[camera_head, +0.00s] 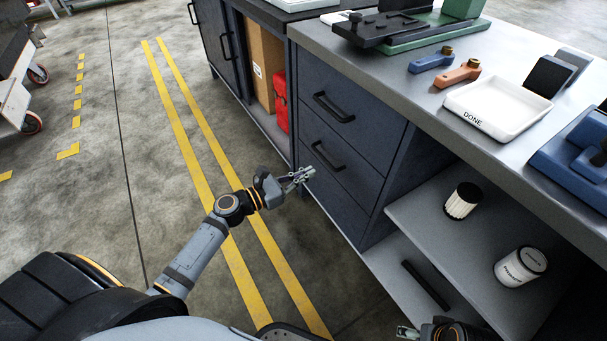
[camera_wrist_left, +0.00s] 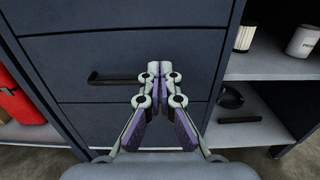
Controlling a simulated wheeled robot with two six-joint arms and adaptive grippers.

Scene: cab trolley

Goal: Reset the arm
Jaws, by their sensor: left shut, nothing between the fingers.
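My left arm reaches in from the left in the head view. Its gripper (camera_head: 304,174) is shut and empty, in front of the lower drawers of the dark blue cabinet (camera_head: 345,150). In the left wrist view the gripper's fingertips (camera_wrist_left: 160,70) are together, with the drawer front behind them and a black drawer handle (camera_wrist_left: 113,79) to their left. I cannot tell the exact gap to the drawer front. Of my right gripper (camera_head: 408,332) only a small part shows at the bottom edge of the head view; its jaw state is unclear.
The workbench (camera_head: 408,85) holds a white tray (camera_head: 497,108) marked DONE, blue and orange parts, and a blue fixture (camera_head: 575,150). Open shelves (camera_head: 425,215) hold two canisters. A red container (camera_head: 280,100) stands in the cabinet opening.

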